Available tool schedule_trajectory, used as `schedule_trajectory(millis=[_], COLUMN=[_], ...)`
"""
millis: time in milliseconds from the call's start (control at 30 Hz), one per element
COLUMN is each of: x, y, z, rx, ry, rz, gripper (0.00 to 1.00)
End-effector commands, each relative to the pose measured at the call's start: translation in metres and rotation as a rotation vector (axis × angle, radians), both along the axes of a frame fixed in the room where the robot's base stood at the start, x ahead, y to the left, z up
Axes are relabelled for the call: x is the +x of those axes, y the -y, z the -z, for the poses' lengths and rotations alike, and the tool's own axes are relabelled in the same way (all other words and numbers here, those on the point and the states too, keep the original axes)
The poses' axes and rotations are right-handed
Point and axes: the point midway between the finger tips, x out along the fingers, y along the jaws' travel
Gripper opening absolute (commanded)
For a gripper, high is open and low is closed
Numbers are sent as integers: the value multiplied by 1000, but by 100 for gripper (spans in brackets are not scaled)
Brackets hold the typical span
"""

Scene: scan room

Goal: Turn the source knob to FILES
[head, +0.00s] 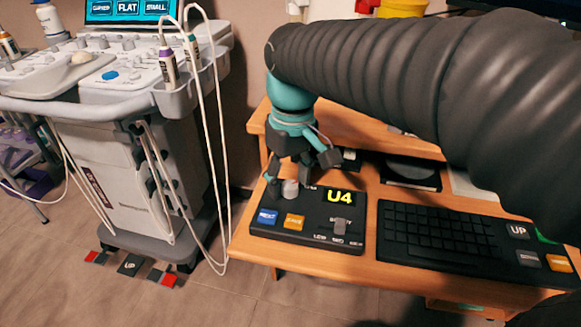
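A black control box (308,236) sits at the left end of the wooden desk. A small grey knob (290,188) stands near its back left corner. Its markings are hidden or too small to read, so I cannot see where it points or find the word FILES. My gripper (301,178) is over the back of the box with its fingers spread. One finger is just left of the knob and another is up to its right. I cannot tell whether either touches it. A lit display (340,197) on the box reads U4.
The box also has a blue button (266,217), an orange button (293,221) and a grey slider (341,226). A black keyboard (435,231) is to its right. An ultrasound cart (140,180) with hanging cables stands left of the desk. Floor pedals (130,265) lie below.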

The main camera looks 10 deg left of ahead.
Motion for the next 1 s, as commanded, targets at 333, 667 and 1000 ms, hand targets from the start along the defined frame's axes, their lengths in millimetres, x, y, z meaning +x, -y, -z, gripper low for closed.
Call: schedule_trajectory(millis=[333, 667, 1000], x=[1, 3, 5], y=[0, 2, 4], z=[-12, -74, -116], rx=[0, 1, 0], ry=[1, 3, 0], rz=[0, 0, 0], gripper=[57, 57, 57])
